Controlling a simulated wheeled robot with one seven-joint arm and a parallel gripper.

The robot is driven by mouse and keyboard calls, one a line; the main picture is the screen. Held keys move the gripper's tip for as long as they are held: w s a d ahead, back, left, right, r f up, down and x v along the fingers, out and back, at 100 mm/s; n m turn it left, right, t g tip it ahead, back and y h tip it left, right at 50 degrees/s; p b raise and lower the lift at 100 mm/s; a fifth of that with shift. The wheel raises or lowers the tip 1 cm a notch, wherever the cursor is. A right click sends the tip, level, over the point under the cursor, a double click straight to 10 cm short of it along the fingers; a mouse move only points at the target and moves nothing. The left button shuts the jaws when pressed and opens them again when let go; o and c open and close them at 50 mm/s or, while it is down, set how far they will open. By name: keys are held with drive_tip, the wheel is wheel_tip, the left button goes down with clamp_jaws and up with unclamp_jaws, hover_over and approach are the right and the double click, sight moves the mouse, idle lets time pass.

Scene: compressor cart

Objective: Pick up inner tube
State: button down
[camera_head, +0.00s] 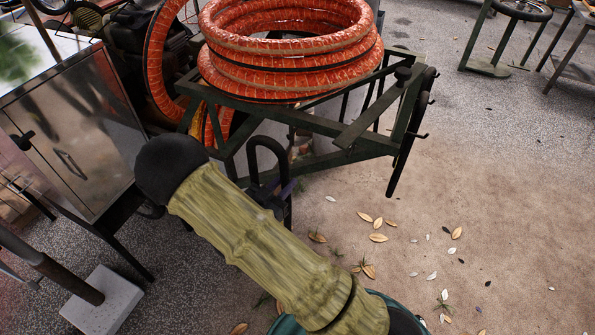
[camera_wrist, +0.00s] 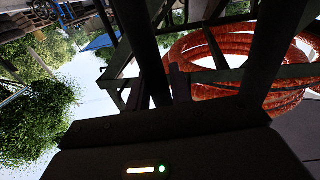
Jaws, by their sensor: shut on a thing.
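My arm reaches up from the bottom of the head view, and my gripper (camera_head: 270,194) is beyond its dark rounded joint, partly hidden by the arm. A black looped band (camera_head: 268,139) rises at the gripper in front of the green cart frame. It looks like the inner tube, and my gripper is shut on it. In the wrist view two dark bars stand above the gripper housing (camera_wrist: 165,150). The hold itself is in shadow, so the exact grip point cannot be made out.
The dark green cart (camera_head: 330,158) carries a coiled orange hose (camera_head: 290,75) close beyond my gripper. A metal cabinet (camera_head: 75,130) stands at left, with a pole on a pale block (camera_head: 103,300). A wheeled stand (camera_head: 487,67) is at the far right. The leaf-strewn ground at right is open.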

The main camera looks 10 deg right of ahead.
drive_tip(key=v, duration=0.7)
drive_tip(key=shift+b, duration=0.3)
drive_tip(key=shift+a, duration=0.1)
idle(0.6)
drive_tip(key=w+d+f+n+t+y, duration=0.2)
drive_tip(key=d+f+y, duration=0.4)
drive_tip(key=f, duration=0.3)
drive_tip(key=w+d+f+n+t+y, duration=0.2)
drive_tip(key=d+f+n+y, duration=0.4)
drive_tip(key=f, duration=0.3)
drive_tip(key=shift+w+d+f+n+t+y, duration=0.4)
drive_tip(key=shift+n+t+y, duration=0.25)
drive_tip(key=shift+t, duration=0.25)
